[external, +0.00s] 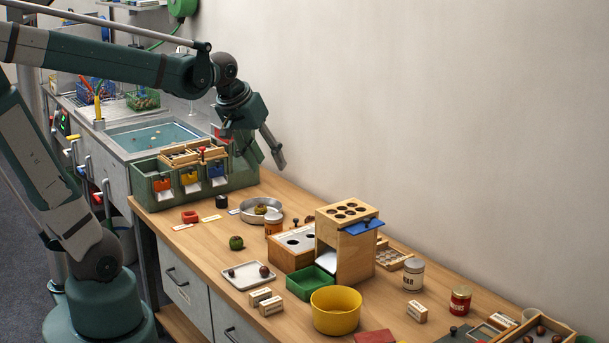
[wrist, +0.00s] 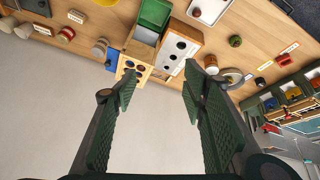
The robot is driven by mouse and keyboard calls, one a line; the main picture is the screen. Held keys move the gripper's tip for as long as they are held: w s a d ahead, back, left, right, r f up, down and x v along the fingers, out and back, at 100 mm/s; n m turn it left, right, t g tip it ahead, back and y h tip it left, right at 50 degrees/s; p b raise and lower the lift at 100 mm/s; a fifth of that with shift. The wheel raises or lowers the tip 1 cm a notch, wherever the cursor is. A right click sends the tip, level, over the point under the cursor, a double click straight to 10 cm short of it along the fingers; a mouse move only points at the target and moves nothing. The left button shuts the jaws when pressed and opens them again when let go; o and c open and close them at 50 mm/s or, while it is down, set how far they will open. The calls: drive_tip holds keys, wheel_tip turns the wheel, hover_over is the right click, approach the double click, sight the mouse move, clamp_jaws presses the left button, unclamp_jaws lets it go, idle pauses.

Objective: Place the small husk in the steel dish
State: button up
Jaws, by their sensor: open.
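The round steel dish (external: 248,217) sits on the bench right of the green drawer box; a round brownish-green husk (external: 261,209) is inside it. A green husk (external: 236,243) lies on the bare bench in front of the dish. I cannot tell for sure which husk is the smaller. In the wrist view the green husk (wrist: 235,41) is at the upper right, and the dish (wrist: 233,74) is partly hidden behind the right finger. My gripper (external: 271,160) is open and empty, raised above the back of the bench near the wall; its spread fingers (wrist: 161,82) fill the wrist view.
The green drawer box (external: 195,186) stands left of the dish. A wooden block with holes (external: 348,245), a green tray (external: 310,283) and a yellow bowl (external: 336,311) stand to the right. A white tray (external: 246,279) holds brown nuts. The wall bounds the bench behind.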

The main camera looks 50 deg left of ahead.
drive_tip(key=s+d+f+m, duration=0.2)
drive_tip(key=s+d, duration=0.1)
drive_tip(key=s, duration=0.2)
drive_tip(key=s+d+f+m+t, duration=0.1)
drive_tip(key=s+d+f+m, duration=0.1)
drive_tip(key=s+d, duration=0.2)
drive_tip(key=shift+s+f+m+t+h, duration=0.3)
drive_tip(key=shift+s+h, duration=0.1)
drive_tip(key=shift+s, duration=0.7)
